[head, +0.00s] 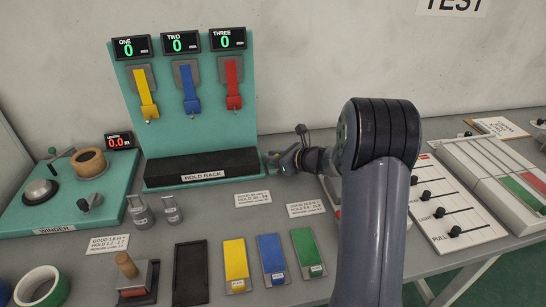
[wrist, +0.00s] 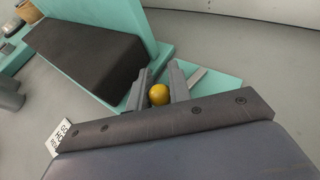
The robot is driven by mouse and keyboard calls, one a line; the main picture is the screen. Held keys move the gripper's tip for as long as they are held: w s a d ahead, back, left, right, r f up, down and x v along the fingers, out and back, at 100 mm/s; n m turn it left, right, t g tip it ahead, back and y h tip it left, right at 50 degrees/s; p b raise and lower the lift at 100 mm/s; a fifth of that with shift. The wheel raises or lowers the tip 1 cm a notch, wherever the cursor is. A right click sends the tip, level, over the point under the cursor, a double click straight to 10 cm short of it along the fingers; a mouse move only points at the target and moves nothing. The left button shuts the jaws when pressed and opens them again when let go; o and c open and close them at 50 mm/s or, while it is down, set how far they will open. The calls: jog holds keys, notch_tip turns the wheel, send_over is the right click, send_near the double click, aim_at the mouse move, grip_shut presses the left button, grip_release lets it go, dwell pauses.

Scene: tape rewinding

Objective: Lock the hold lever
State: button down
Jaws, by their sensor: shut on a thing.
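The teal hold rack (head: 185,93) stands at the back, with a black padded block at its foot marked HOLD RACK. Yellow (head: 146,97), blue (head: 188,90) and red (head: 232,85) strips hang on it under displays ONE, TWO and THREE, each reading 0. My gripper (head: 270,160) is at the right end of the rack's base. In the wrist view, my gripper (wrist: 159,82) has its fingers on both sides of a round yellow knob (wrist: 159,95), shut on it. It appears to be the hold lever's knob; the lever's shaft is hidden.
The winder (head: 60,216) stands left, its length display (head: 118,141) reading 0.0. Metal weights (head: 140,211), a stamp (head: 137,278) and yellow, blue and green pads lie in front. A slider panel (head: 455,212) is right of my arm. Bare grey table shows between the items.

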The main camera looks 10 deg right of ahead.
jog(key=shift+w+a+f+m+h+b, duration=0.1)
jog(key=shift+a+f+m+h+b, duration=0.15)
jog(key=shift+b, duration=0.65)
jog(key=shift+w+r+m+t+h+b, duration=0.1)
jog(key=shift+r+m+t+h+b, duration=0.15)
jog(key=shift+m+t+h+b, duration=0.5)
jog(key=c, duration=1.6)
grip_release()
jog(key=shift+g, duration=0.25)
jog(key=v, duration=1)
jog(key=shift+s+d+r, duration=0.1)
jog(key=shift+s+d, duration=0.05)
jog(key=shift+s, duration=0.2)
